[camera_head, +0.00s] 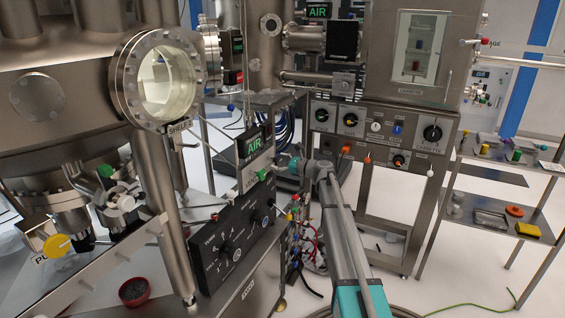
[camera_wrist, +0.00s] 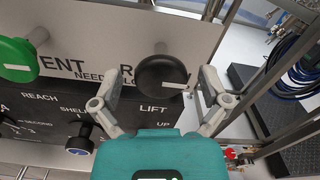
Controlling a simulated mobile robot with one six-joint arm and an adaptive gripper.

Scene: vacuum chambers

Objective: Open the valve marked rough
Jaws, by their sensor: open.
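In the wrist view, a round black knob (camera_wrist: 162,76) stands out from a pale panel (camera_wrist: 105,25). A label starting with "R" is mostly hidden behind it, so I cannot read the whole word. My gripper (camera_wrist: 163,84) is open, with one finger on each side of the black knob; contact is not clear. A green knob (camera_wrist: 17,58) sits to the left, beside lettering ending in "ENT". In the head view, the end of my arm (camera_head: 300,166) is at the right end of this panel, and it hides the black knob.
Below the panel is a black control box (camera_head: 238,232) with several small knobs, one with a blue cap (camera_wrist: 80,140). Blue hoses (camera_wrist: 292,75) hang at the right. A steel chamber with a round window (camera_head: 168,82) stands at the left. A red bowl (camera_head: 134,291) is at lower left.

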